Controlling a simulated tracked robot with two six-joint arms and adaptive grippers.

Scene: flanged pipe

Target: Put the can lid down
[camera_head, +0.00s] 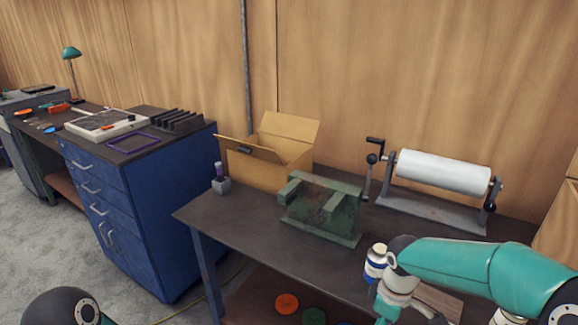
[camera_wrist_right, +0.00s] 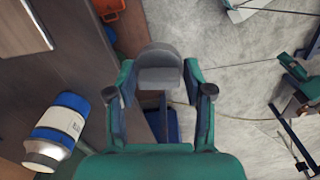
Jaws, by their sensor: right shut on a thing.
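In the right wrist view, my right gripper (camera_wrist_right: 160,92) is shut on a grey, rounded piece, the can lid (camera_wrist_right: 160,67), between its two green fingers. The lid sticks out past the fingertips. In the head view my right arm reaches in from the right, and its gripper and the lid cannot be made out there. A white and blue can (camera_head: 376,262) stands on the workbench just left of my right arm; it also shows in the right wrist view (camera_wrist_right: 62,128), apart from the gripper. My left gripper is not in view.
The dark workbench (camera_head: 245,226) carries a green metal block (camera_head: 322,210), an open cardboard box (camera_head: 262,165), a small grey holder (camera_head: 221,185) and a white roll on a crank stand (camera_head: 440,172). The bench's front left is clear. Orange and green round pieces lie on the lower shelf.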

